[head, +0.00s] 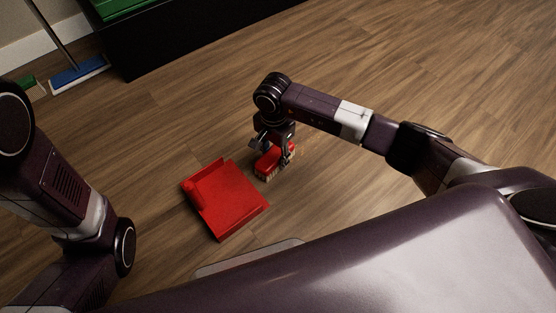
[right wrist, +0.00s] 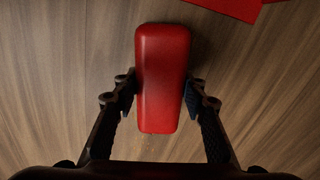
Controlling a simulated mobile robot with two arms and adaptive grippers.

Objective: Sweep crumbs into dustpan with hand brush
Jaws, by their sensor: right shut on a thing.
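The red dustpan (head: 232,202) lies on the wooden floor in front of me, its handle toward the left; a corner of it shows at the top of the right wrist view (right wrist: 235,6). My right gripper (head: 272,155) is shut on the red hand brush (head: 268,162), just right of the dustpan's upper edge. In the right wrist view the brush's red back (right wrist: 162,78) lies between my two fingers. Its pale bristles face the floor. Small specks of crumbs (head: 308,145) seem to lie right of the brush, too small to make out well. My left gripper is out of view.
A black cabinet (head: 170,45) with a green top stands at the back. A blue broom (head: 78,73) and a green brush head (head: 27,84) rest near the wall at upper left. The floor around the dustpan is clear.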

